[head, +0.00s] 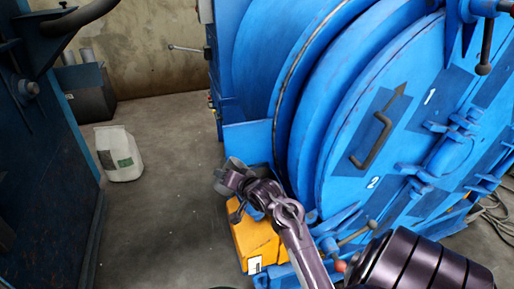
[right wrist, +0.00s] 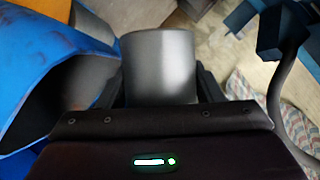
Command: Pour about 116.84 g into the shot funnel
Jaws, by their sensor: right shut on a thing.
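My right gripper (head: 233,178) is shut on a grey metal cup (right wrist: 160,65), in front of the blue drum machine. In the right wrist view the cup stands between the two dark fingers, its outer wall towards the camera. Its inside and any shot in it are hidden. In the head view the cup (head: 236,163) is small and partly covered by the gripper, so its tilt is hard to tell. A blue open-mouthed part (right wrist: 75,85) lies just left of the cup in the wrist view; I cannot tell whether it is the shot funnel. My left gripper is out of view.
The blue drum blaster (head: 345,130) fills the right side, with a blue box-like ledge (head: 248,142) at its left. A yellow box (head: 258,247) is below my right gripper. A white bag (head: 118,153) stands on the floor.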

